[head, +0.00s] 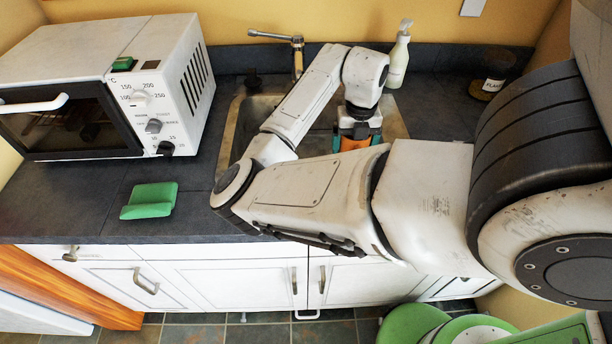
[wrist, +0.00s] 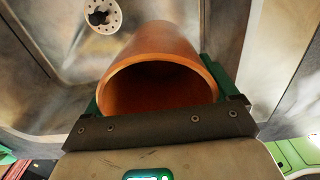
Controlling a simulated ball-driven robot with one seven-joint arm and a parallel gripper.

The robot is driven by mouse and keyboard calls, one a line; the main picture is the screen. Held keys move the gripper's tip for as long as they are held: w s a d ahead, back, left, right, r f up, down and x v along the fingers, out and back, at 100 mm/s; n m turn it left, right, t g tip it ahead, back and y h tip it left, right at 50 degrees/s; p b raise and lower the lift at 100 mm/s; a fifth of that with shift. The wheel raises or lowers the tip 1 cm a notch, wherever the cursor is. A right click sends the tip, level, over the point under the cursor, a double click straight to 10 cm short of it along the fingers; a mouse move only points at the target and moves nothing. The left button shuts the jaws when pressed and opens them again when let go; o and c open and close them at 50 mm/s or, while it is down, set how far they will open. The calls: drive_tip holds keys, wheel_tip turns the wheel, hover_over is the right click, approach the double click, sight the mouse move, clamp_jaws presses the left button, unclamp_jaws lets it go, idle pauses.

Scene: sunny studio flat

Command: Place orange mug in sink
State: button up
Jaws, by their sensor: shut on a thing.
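The orange mug (wrist: 160,52) fills the middle of the wrist view, with its open mouth towards the camera. The green fingers of my gripper (wrist: 165,92) lie on both sides of the mug and are shut on it. In the head view my gripper (head: 357,137) is over the sink, and only a small orange part of the mug (head: 354,144) shows between its fingers. My arm hides the rest of the mug. The metal sink (head: 393,122) is partly behind my arm. In the wrist view the sink's basin and round drain (wrist: 102,15) show beyond the mug.
A faucet (head: 297,50) rises behind the sink. A soap bottle (head: 399,58) stands at the sink's back right, and a dark jar (head: 491,80) is further right. A white toaster oven (head: 117,95) and a green holder (head: 150,201) are on the counter to the left.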

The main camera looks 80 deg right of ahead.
wheel_tip(320, 180, down, 4)
drive_tip(key=b, duration=0.3)
drive_tip(key=shift+w+d, duration=0.1)
drive_tip(key=shift+f, duration=5.05)
drive_tip(key=shift+f, duration=0.2)
drive_tip(key=o, duration=1.1)
drive_tip(key=shift+r, duration=0.15)
wheel_tip(320, 180, up, 12)
drive_tip(key=shift+r+b, duration=0.1)
drive_tip(key=shift+b, duration=0.25)
